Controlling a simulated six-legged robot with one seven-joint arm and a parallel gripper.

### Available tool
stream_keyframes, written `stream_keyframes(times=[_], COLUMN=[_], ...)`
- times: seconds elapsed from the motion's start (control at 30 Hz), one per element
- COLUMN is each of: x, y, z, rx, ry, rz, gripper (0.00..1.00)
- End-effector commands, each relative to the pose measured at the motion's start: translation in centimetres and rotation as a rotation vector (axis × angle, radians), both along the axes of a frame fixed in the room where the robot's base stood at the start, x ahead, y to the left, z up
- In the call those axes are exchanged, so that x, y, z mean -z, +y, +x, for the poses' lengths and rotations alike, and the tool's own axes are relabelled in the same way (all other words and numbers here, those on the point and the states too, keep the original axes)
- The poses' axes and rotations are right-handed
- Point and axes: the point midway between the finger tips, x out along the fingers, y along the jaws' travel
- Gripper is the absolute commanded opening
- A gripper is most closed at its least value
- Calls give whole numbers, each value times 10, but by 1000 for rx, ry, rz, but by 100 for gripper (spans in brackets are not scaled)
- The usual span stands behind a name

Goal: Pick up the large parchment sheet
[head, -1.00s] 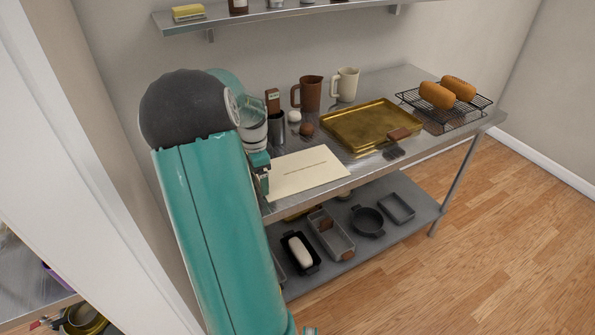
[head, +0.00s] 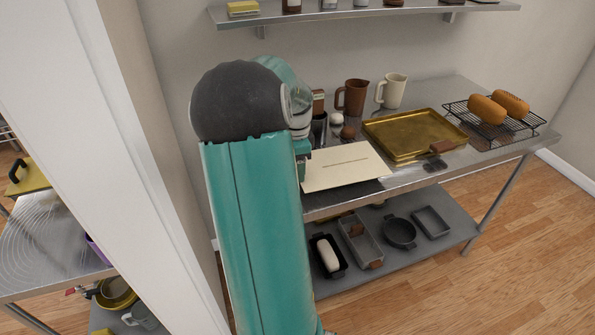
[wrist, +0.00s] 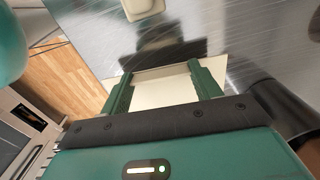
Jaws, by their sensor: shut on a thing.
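The large parchment sheet (head: 348,165) is a cream rectangle with a faint printed line, at the front left of the metal table in the head view. A dark shadow beneath its front edge shows it held a little above the tabletop. My gripper (head: 302,165) is at its left edge, partly hidden by my arm. In the wrist view, my gripper (wrist: 160,70) is shut on the parchment sheet (wrist: 165,93), which shows pale between the two green fingers.
A brass tray (head: 410,134) lies right of the sheet, with a small brown block at its front corner. A brown pitcher (head: 352,97) and cream pitcher (head: 392,91) stand behind. Loaves on a black rack (head: 497,120) are at far right. A white post (head: 130,150) stands left.

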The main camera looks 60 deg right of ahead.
Motion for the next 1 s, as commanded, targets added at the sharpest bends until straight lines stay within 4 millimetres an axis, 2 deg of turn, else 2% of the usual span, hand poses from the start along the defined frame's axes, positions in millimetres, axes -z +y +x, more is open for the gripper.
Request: stream_keyframes(times=[0.23, 0.4, 0.5, 0.7, 1.0], x=[-58, -75, -83, -92, -93], y=[17, 32, 39, 45, 47], z=[-46, -88, -106, -125, -129], rx=[3, 5, 3, 3, 2], ry=[-4, -3, -2, -1, 1], rz=[-3, 0, 1, 1, 2], gripper=[42, 42, 42, 42, 42])
